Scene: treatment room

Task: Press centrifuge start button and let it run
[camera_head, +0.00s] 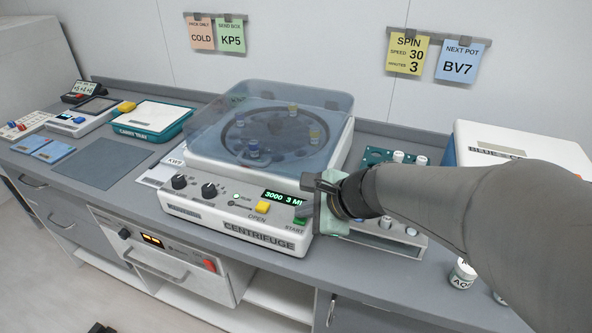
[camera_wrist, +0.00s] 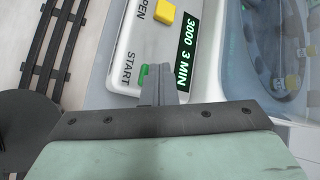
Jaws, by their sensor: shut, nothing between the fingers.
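The centrifuge (camera_head: 262,235) stands on the counter with its clear bluish lid (camera_head: 270,110) down over a rotor holding several coloured tubes. Its display (camera_head: 283,198) reads 3000 and 3 MIN. The yellow OPEN button (camera_head: 262,207) is left of the green START button (camera_head: 299,222). My gripper (camera_head: 308,208) is shut and empty at the right end of the front panel. In the wrist view, the shut fingertips (camera_wrist: 157,72) overlap the green START button (camera_wrist: 143,74), hiding part of it. I cannot tell whether they touch or press it.
A tube rack (camera_head: 375,240) stands right of the centrifuge, partly behind my arm. A carry tray (camera_head: 152,118) and a grey mat (camera_head: 108,161) lie left. A yellow note (camera_head: 406,52) on the wall reads SPIN, speed 30, minutes 3. A white jar (camera_head: 462,274) stands at right.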

